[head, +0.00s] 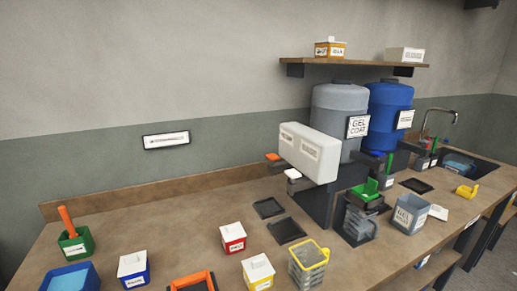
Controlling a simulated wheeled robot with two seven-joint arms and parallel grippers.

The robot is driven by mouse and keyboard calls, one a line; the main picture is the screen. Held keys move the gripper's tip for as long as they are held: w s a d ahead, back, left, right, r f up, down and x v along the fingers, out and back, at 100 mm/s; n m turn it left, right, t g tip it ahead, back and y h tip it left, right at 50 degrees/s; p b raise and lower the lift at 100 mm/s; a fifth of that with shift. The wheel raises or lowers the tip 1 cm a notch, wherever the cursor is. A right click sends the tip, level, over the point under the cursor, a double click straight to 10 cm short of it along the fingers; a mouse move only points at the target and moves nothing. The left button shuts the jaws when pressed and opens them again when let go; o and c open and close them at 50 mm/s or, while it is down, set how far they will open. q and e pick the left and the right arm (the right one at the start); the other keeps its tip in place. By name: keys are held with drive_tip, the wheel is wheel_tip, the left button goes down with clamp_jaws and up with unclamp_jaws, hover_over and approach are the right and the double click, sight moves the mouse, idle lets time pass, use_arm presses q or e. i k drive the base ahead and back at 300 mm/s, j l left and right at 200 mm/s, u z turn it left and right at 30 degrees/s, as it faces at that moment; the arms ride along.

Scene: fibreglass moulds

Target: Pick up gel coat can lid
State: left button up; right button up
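A large grey drum (334,103) with a "GEL COAT" label stands on a dark stand at the back of the bench, its rounded top closed. I cannot make out a separate gel coat can lid for sure. A grey open-topped container (407,214) with a label too small to read stands on the right part of the bench. A white flat piece (438,212) lies beside it; I cannot tell whether it is a lid. Neither of my grippers is in view.
A blue drum (388,115) stands beside the grey one. A white dispenser box (310,152) hangs in front. Small bins, including a red one (232,237) and a yellow-rimmed basket (308,262), stand along the front. A sink (466,160) is at right. The bench's back left is clear.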

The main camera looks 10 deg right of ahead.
sight(437, 211)
drive_tip(key=z, duration=0.5)
drive_tip(key=k+j+z, duration=0.1)
drive_tip(key=z, duration=0.35)
drive_tip(key=k+z, duration=0.15)
drive_tip(key=z, duration=0.35)
